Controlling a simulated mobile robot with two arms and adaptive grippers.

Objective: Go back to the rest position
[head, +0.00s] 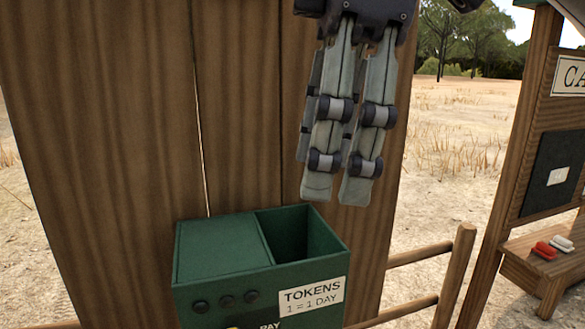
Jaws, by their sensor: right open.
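My right gripper (337,190) hangs down from the top of the head view, fingers pointing down. It is open with nothing between its fingers, and the fingertips show only a narrow gap from this side. It is above the green token box (222,248) and appears apart from it. My left gripper is not in view.
The green box has an open compartment at its right and a label (312,294) reading "TOKENS 1 = 1 DAY". A wooden panel (100,150) stands behind it. A wooden rail fence (420,254) is at the right. A small bench (530,268) there holds a red item (544,250) and a white item (561,243).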

